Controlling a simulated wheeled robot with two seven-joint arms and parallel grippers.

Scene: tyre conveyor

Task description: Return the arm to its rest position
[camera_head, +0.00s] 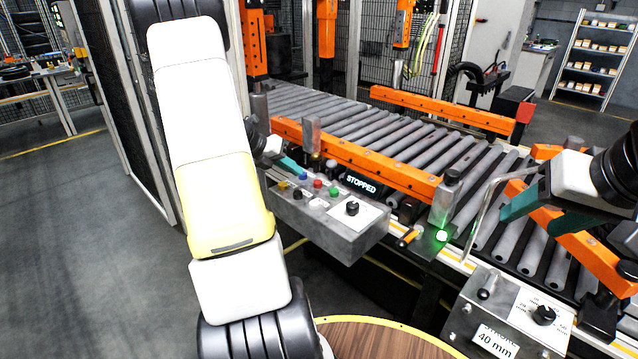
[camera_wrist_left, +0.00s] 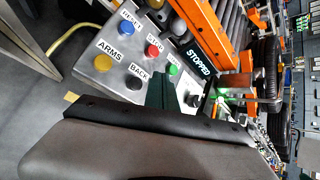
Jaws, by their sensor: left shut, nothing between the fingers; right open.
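My left arm (camera_head: 215,150) reaches across the left of the head view. Its gripper (camera_head: 290,167), with teal fingers, is shut and empty just above the back left edge of the button box (camera_head: 328,226); the arm partly hides it. In the left wrist view the shut teal fingers (camera_wrist_left: 161,92) show over the button panel, close to the green button (camera_wrist_left: 174,70) and black button (camera_wrist_left: 133,82). Whether they touch the panel I cannot tell. My right gripper (camera_head: 540,212) is open, with teal fingers, over the conveyor at the right; nothing shows between them.
A roller conveyor (camera_head: 345,121) with orange rails (camera_head: 385,168) runs behind the box. A display (camera_head: 361,185) reads STOPPED. A second box (camera_head: 510,315) with a knob and a 40 mm sign stands at lower right. A round wooden top (camera_head: 385,342) is in front. Floor is clear at left.

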